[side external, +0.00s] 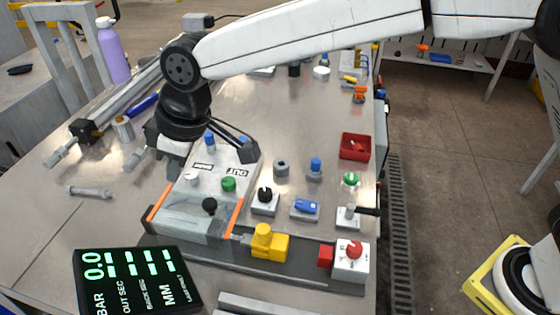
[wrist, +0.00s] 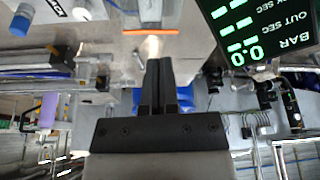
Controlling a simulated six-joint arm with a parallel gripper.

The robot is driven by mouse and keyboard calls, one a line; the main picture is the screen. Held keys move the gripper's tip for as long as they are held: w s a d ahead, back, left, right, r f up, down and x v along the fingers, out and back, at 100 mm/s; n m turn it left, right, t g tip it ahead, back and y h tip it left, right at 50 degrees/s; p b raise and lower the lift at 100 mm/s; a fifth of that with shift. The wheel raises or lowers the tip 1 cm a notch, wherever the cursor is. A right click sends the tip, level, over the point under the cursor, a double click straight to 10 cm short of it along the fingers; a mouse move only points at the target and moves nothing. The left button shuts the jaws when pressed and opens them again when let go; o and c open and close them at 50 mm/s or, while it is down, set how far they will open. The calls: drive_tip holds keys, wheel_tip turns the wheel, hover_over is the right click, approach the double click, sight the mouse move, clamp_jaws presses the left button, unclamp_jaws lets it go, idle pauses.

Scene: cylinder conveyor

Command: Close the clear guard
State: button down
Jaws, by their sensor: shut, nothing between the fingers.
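The clear guard (side external: 188,222) is a see-through cover with an orange strip along its left and right sides. It sits at the front end of the grey station, with a black knob (side external: 209,205) showing at it. The station's labelled top plate (side external: 215,165) lies uncovered behind it. My gripper (side external: 173,168) is at the station's left side, behind the left orange strip. In the wrist view the fingers (wrist: 159,64) are together and empty, close to an orange strip (wrist: 150,32) and a pale, blurred thing. Whether they touch the guard cannot be told.
A yellow block (side external: 269,243) and a white box with a red knob (side external: 352,258) stand right of the guard. Several small controls and a red bin (side external: 355,147) fill the right side. A pressure display (side external: 137,280) stands in front.

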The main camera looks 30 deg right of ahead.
hover_over(191, 212)
drive_tip(key=w+a, duration=0.1)
drive_tip(key=a, duration=0.1)
wheel_tip(191, 212, down, 5)
drive_tip(key=shift+w+d+f, duration=0.1)
drive_tip(key=shift+w+f, duration=0.05)
drive_tip(key=shift+f, duration=0.05)
drive_tip(key=shift+s+d+f, duration=0.15)
drive_tip(key=shift+s+d, duration=0.45)
drive_tip(key=shift+d, duration=0.2)
drive_tip(key=shift+s+d+f, duration=0.15)
drive_tip(key=shift+s+d, duration=0.4)
drive_tip(key=shift+d, duration=0.25)
drive_tip(key=s+d, duration=1.2)
drive_tip(key=shift+s+d, duration=0.25)
drive_tip(key=shift+f, duration=0.1)
